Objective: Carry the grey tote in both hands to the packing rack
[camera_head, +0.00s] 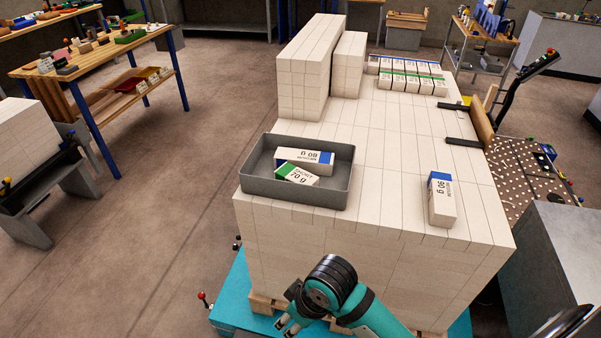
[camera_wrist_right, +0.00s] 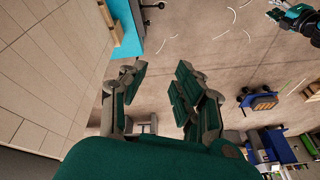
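The grey tote (camera_head: 296,191) sits on the near left part of a pale stack of reams. It holds two loose reams, one with a blue label (camera_head: 305,159) and one with a green label (camera_head: 297,175). My right gripper (camera_head: 286,326) is below and in front of the tote, clear of it, beside the stack. In the right wrist view its fingers (camera_wrist_right: 162,82) are apart with nothing between them. A small teal and black gripper, probably my left (camera_wrist_right: 276,17), shows in that view's upper right corner; its finger state is unclear. I cannot tell which shelf is the packing rack.
The pale stack (camera_head: 375,215) stands on a wooden pallet over a teal base (camera_head: 236,287). A blue-labelled ream (camera_head: 440,200) lies to the tote's right. Taller blocks (camera_head: 310,70) stand behind it. A workbench (camera_head: 100,55) is at left. Open floor (camera_head: 150,215) lies between.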

